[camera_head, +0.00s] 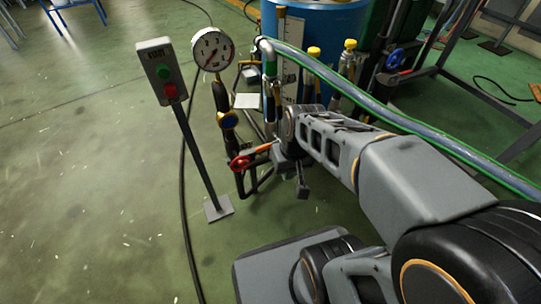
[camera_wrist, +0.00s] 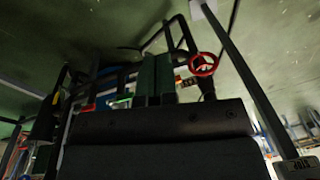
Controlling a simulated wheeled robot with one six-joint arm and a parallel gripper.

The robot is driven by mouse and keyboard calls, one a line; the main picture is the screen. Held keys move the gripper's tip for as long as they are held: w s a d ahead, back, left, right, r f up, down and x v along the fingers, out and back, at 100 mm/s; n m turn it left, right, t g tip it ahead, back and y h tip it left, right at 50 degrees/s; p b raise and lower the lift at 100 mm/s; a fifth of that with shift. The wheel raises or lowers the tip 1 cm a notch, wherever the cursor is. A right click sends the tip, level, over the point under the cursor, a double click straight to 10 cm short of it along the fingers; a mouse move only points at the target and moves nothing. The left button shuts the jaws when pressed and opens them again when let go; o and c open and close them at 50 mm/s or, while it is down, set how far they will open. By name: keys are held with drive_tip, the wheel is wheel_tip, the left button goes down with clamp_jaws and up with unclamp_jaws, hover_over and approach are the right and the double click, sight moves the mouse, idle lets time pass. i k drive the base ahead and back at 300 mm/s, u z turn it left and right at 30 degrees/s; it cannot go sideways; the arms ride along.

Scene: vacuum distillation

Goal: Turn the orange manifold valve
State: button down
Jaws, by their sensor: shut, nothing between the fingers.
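An orange lever (camera_head: 262,148) shows in the head view on the pipe frame, just left of the end of my arm. A red round handwheel (camera_head: 240,163) sits at its left end. The red handwheel also shows in the wrist view (camera_wrist: 203,65), to the right of my fingers and apart from them. My gripper (camera_wrist: 156,60) has its two dark green fingers side by side, shut and empty. A small orange patch (camera_wrist: 183,82) shows beside the fingers, partly hidden; I cannot tell whether they touch it. In the head view my wrist hides the fingertips.
A pressure gauge (camera_head: 213,50) stands above the pipes. Left of it is a control box (camera_head: 160,72) with green and red buttons on a post. A blue tank (camera_head: 325,25) and green hoses (camera_head: 350,85) stand behind my arm.

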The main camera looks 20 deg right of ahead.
sight(262, 148)
drive_tip(key=z, duration=0.3)
drive_tip(key=k, duration=0.95)
drive_tip(key=u, duration=0.9)
drive_tip(key=i, duration=0.5)
drive_tip(key=z, duration=0.05)
